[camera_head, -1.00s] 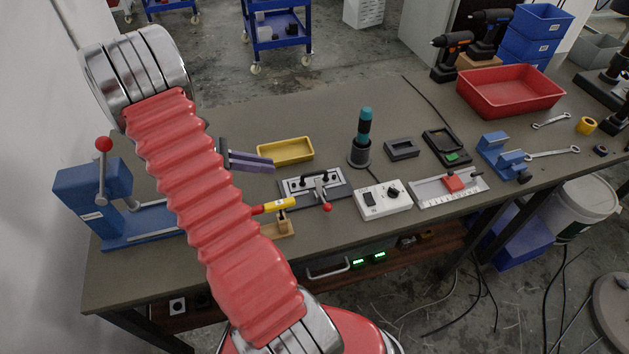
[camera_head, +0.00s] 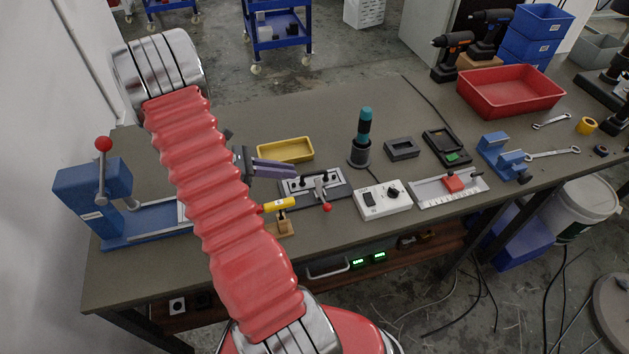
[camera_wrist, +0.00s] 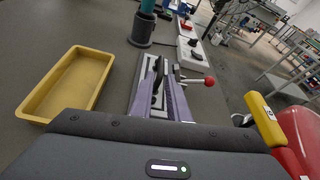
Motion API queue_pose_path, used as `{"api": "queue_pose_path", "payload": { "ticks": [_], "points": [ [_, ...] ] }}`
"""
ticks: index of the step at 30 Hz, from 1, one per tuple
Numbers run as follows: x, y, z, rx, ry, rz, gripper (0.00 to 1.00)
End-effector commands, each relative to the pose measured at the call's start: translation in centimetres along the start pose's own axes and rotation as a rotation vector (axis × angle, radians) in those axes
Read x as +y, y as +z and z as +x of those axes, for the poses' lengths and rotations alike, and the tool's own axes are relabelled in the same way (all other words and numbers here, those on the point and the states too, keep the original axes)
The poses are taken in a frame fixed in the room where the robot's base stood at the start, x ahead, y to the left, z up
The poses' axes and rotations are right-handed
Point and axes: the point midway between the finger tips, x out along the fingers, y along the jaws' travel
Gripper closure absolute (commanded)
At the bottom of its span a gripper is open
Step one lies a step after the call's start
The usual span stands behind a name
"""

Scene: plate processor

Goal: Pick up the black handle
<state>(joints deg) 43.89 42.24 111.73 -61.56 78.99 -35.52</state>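The black handle (camera_head: 304,180) lies on top of a pale plate fixture (camera_head: 342,191) near the middle of the bench. My gripper (camera_head: 293,169), with purple fingers, hangs to the left of the handle and points right toward it. In the wrist view, the two fingers (camera_wrist: 165,80) are apart, and the dark handle (camera_wrist: 157,93) shows in the gap between them. The fingers do not appear closed on it; whether they touch it cannot be told. A lever with a red ball (camera_head: 327,208) stands at the fixture's front.
A yellow tray (camera_head: 285,151) lies behind my gripper. A yellow-handled toggle clamp (camera_head: 279,205) stands in front. A dark cylinder holder with a teal-topped tool (camera_head: 360,153) and a white switch box (camera_head: 383,201) are to the right. A blue press (camera_head: 92,196) is at the left.

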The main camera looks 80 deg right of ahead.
Motion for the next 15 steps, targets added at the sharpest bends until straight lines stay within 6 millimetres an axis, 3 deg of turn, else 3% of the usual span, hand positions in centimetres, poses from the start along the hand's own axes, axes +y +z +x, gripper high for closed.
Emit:
{"api": "queue_pose_path", "payload": {
  "ticks": [6,15],
  "points": [
    [-0.1,-0.1,2.7,0.000,-0.003,-0.001,0.85],
    [0.0,0.0,3.0,0.000,-0.002,0.000,0.85]
  ]
}}
